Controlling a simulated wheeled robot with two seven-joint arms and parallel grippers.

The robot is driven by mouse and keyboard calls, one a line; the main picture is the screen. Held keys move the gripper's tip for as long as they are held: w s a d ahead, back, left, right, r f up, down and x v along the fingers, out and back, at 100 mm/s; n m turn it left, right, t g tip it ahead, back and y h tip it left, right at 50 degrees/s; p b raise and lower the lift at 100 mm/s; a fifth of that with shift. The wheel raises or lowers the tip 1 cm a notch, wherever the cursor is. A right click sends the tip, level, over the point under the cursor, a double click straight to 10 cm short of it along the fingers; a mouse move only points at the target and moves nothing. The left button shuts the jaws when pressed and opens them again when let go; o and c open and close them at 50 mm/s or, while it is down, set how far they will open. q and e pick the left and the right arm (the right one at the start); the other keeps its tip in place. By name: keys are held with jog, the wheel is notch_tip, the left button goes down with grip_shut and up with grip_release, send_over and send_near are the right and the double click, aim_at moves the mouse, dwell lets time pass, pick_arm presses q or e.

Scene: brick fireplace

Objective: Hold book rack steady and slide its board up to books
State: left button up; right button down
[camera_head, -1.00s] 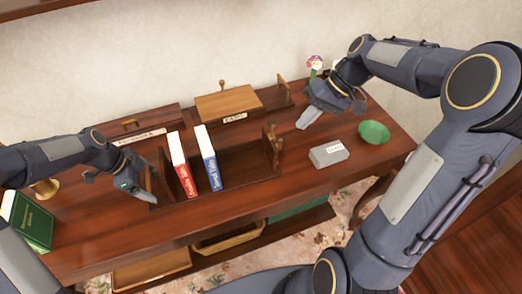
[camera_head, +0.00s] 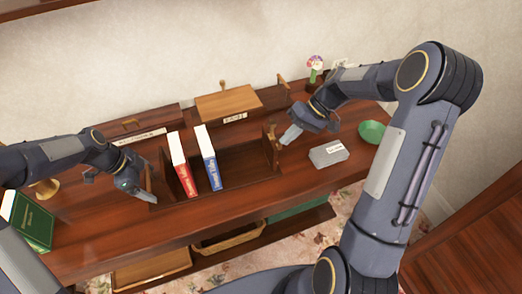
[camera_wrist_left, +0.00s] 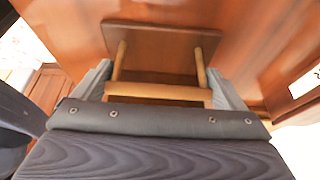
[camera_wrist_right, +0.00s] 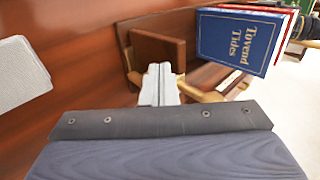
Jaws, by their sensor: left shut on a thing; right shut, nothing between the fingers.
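The dark wooden book rack (camera_head: 252,172) lies on the table. A red book (camera_head: 184,170) and a blue book (camera_head: 208,165) stand in its left part, with bare rack to their right. The rack's board (camera_head: 270,147) stands upright at the right end; it also shows in the right wrist view (camera_wrist_right: 157,52). My left gripper (camera_head: 148,197) is at the rack's left end, shut on a light wooden handle (camera_wrist_left: 158,91). My right gripper (camera_head: 287,138) is shut and empty just right of the board; whether its tips touch it I cannot tell.
A grey labelled box (camera_head: 328,153) and a green bowl (camera_head: 372,131) stand right of the rack. A labelled wooden box (camera_head: 228,103) is behind it. A green book (camera_head: 31,222) is at the far left. The table front is clear.

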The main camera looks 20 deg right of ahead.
aim_at(271, 145)
jog(key=shift+x, duration=0.8)
jog(key=shift+a, duration=0.1)
dwell(1.4)
jog(key=shift+a, duration=2)
jog(key=shift+w+a, duration=0.1)
jog(key=shift+a, duration=0.1)
jog(key=shift+a, duration=1.85)
jog(key=shift+w+a, duration=0.1)
jog(key=shift+a, duration=0.05)
jog(key=shift+w+a, duration=0.1)
jog(key=shift+a, duration=1.85)
